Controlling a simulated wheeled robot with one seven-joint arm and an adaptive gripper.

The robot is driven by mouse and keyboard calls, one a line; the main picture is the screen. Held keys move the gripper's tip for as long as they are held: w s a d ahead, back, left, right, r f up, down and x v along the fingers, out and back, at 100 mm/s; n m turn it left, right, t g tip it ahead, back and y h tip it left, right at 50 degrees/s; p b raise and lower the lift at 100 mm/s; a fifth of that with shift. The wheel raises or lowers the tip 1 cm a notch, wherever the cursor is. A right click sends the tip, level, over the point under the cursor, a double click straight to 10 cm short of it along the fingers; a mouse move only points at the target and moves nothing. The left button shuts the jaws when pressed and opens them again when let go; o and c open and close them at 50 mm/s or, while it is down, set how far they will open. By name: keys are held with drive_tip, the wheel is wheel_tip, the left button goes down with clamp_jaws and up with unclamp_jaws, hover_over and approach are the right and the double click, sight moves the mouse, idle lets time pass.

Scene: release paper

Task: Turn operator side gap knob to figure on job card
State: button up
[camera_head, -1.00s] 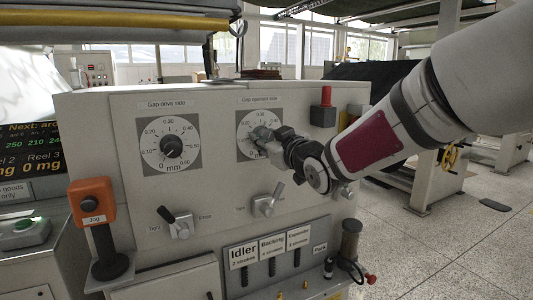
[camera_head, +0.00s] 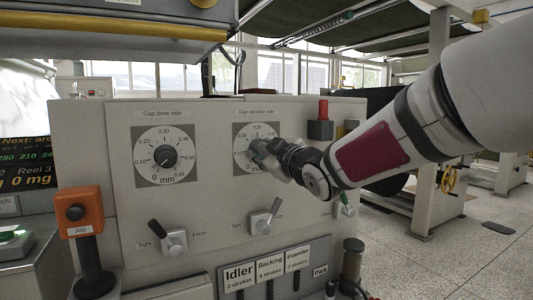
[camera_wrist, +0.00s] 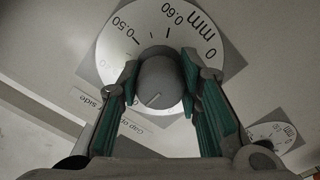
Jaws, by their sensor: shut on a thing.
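The operator side gap knob (camera_wrist: 160,84) is a grey round knob with a pale pointer line, in the middle of a white dial (camera_wrist: 205,55) in the wrist view. My gripper (camera_wrist: 159,72) is shut on the knob, one green-padded finger on each side. In the head view my gripper (camera_head: 262,149) covers the knob and the lower right of the operator side dial (camera_head: 243,133). I cannot make out a job card.
The drive side knob (camera_head: 165,157) is left on the same panel (camera_head: 215,190). A red-topped switch (camera_head: 321,125) is right of the operator dial. An orange Jog box (camera_head: 80,212) stands at left, before a dark display (camera_head: 25,150).

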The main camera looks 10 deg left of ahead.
drive_tip(key=o, duration=1.2)
drive_tip(key=v, duration=1.2)
